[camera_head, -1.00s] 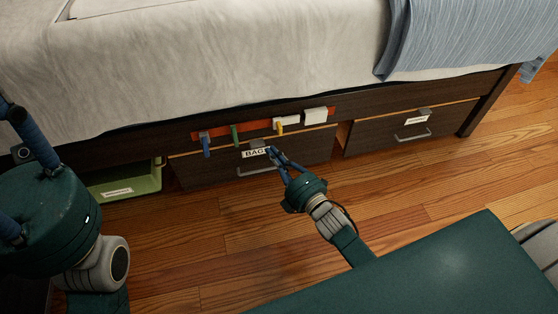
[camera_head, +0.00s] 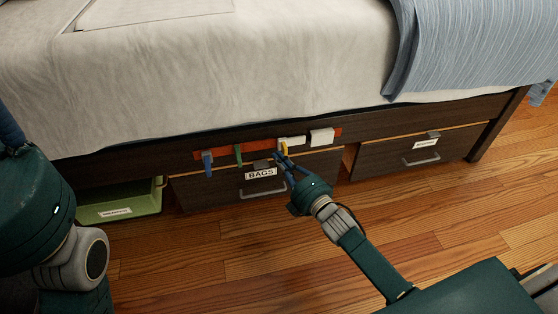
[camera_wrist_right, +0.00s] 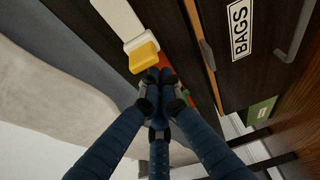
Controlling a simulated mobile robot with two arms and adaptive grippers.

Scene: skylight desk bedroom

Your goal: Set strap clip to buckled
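My right gripper (camera_head: 281,158) is just below the yellow clip in the head view. In the right wrist view its blue fingers (camera_wrist_right: 160,92) converge, tips together, beside the yellow clip, not around it; I see nothing between them.
Below is a drawer labelled BAGS (camera_head: 225,188). A green bin (camera_head: 120,204) stands left, another drawer (camera_head: 393,155) right. The wooden floor (camera_head: 215,250) in front is clear.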

